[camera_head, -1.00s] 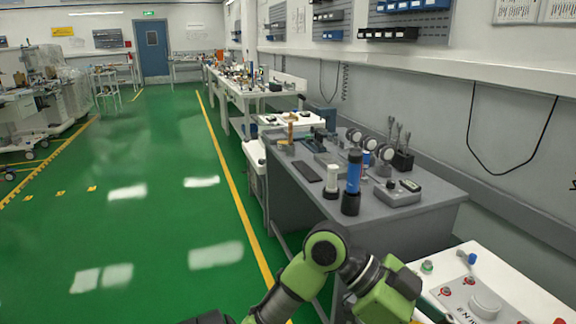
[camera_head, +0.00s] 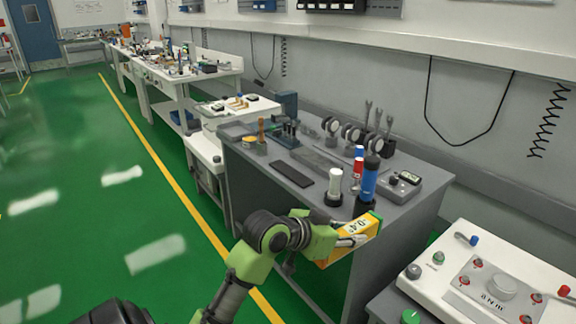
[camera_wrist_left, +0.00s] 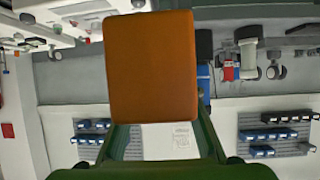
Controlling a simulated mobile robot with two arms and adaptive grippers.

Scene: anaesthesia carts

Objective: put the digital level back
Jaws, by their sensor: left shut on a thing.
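The digital level (camera_head: 352,238) is a yellow-orange block with a pale display reading on its face. My left gripper (camera_head: 345,232) is shut on it and holds it in the air by the near edge of the grey bench (camera_head: 405,221). In the left wrist view the level (camera_wrist_left: 151,66) shows as a plain orange face filling the upper middle, between the green fingers. My right gripper is not in view.
On the grey bench, a blue cylinder (camera_head: 369,181) and a white cylinder (camera_head: 335,184) stand close behind the level. A dark flat pad (camera_head: 292,174) lies left of them. A white control panel (camera_head: 466,258) stands at right.

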